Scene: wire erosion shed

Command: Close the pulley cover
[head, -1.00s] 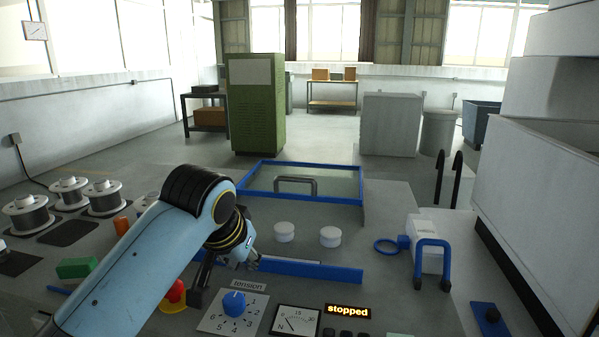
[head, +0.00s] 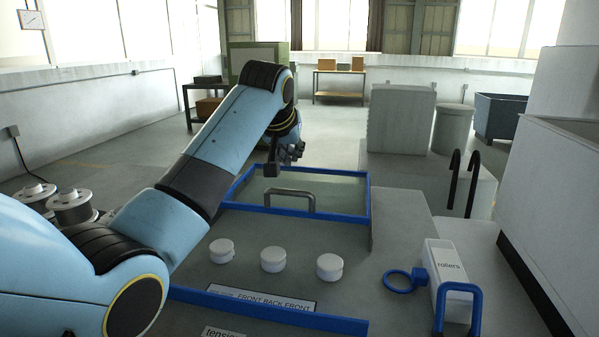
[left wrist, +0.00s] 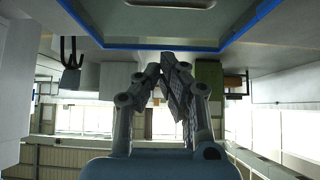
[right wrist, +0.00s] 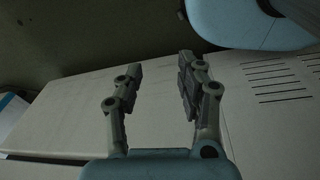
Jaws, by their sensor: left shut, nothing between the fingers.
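The pulley cover, a clear panel in a blue frame (head: 340,193), lies back flat behind the rollers in the head view. Its grey handle (head: 290,192) stands up near the front rim. Three white rollers (head: 273,258) stand uncovered in front of it. My left gripper (head: 286,160) is shut and empty above the cover's far left part. In the left wrist view the closed fingertips (left wrist: 167,70) are beside the blue frame (left wrist: 140,46); contact cannot be told. My right gripper (right wrist: 152,75) is open and empty in the right wrist view, outside the head view.
A blue strip (head: 270,311) runs in front of the rollers. Wire spools (head: 75,208) stand at left. A large white machine body (head: 570,180) bounds the right.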

